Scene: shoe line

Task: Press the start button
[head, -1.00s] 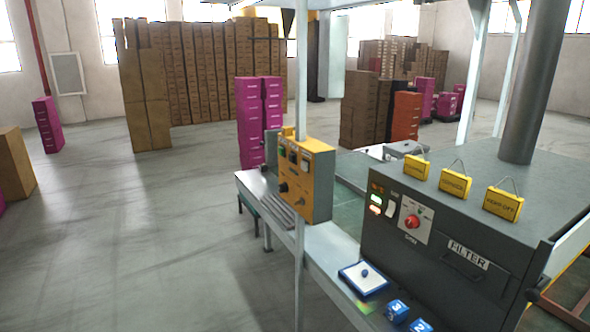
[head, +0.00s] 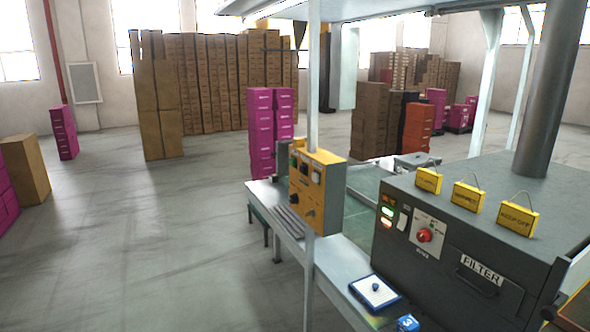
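A yellow control box (head: 318,190) is fixed to a white post in the middle of the head view. Its face carries small buttons and dark knobs, with a green one (head: 293,163) at the upper left. A grey machine (head: 470,235) marked FILTER stands at the right. I cannot tell which of these is the start button. Neither of my grippers is in view.
Brown box stacks (head: 215,85) line the back. The floor (head: 150,245) at left is open.

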